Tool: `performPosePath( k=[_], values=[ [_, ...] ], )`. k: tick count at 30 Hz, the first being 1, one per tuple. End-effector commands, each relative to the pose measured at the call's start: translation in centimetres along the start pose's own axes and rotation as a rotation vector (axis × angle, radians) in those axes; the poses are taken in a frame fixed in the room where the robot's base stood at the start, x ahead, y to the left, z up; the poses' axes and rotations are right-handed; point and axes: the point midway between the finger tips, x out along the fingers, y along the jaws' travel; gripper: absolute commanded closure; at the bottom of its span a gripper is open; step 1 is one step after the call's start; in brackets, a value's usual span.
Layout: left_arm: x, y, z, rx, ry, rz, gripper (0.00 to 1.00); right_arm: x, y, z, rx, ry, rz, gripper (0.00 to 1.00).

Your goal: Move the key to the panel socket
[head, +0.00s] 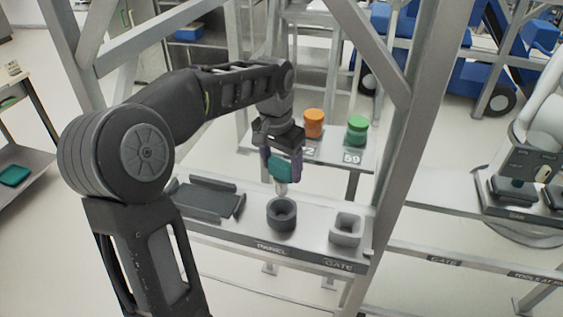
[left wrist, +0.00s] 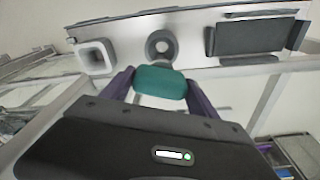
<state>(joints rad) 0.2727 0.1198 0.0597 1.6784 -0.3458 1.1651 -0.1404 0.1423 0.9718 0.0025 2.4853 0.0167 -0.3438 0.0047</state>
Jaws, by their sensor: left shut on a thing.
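My left gripper (head: 281,166) is shut on the key, whose teal handle (head: 284,168) sits between the two purple fingers. The key's pale shaft points down over the shelf, just above the round dark panel socket (head: 281,215). The shaft tip looks apart from the socket, though the exact gap is hard to judge. In the left wrist view the teal handle (left wrist: 161,86) is between the fingers, and the round socket (left wrist: 161,46) shows beyond it. The shaft is hidden there. The square gate socket (head: 345,229) stands to the right of the panel socket. My right gripper is not in view.
A dark tray (head: 207,201) lies left of the panel socket on the same shelf. An orange-capped item (head: 314,123) and a green-capped item (head: 357,130) stand on a shelf behind. A grey frame post (head: 393,165) rises at the right.

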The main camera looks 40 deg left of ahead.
Motion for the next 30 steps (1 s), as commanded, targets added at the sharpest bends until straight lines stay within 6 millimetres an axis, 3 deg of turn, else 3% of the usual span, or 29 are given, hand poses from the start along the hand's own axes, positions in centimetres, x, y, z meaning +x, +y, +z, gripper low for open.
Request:
performPosePath(
  k=[3,12,30],
  values=[
    [1.8,0.0,0.2,0.000,0.000,0.000,0.83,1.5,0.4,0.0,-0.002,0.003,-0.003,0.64],
    [4.3,0.0,0.5,0.000,0.000,0.000,0.83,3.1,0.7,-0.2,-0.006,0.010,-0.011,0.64],
    [4.9,0.0,0.6,0.000,0.001,0.000,0.83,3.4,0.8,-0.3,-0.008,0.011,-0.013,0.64]
  ],
)
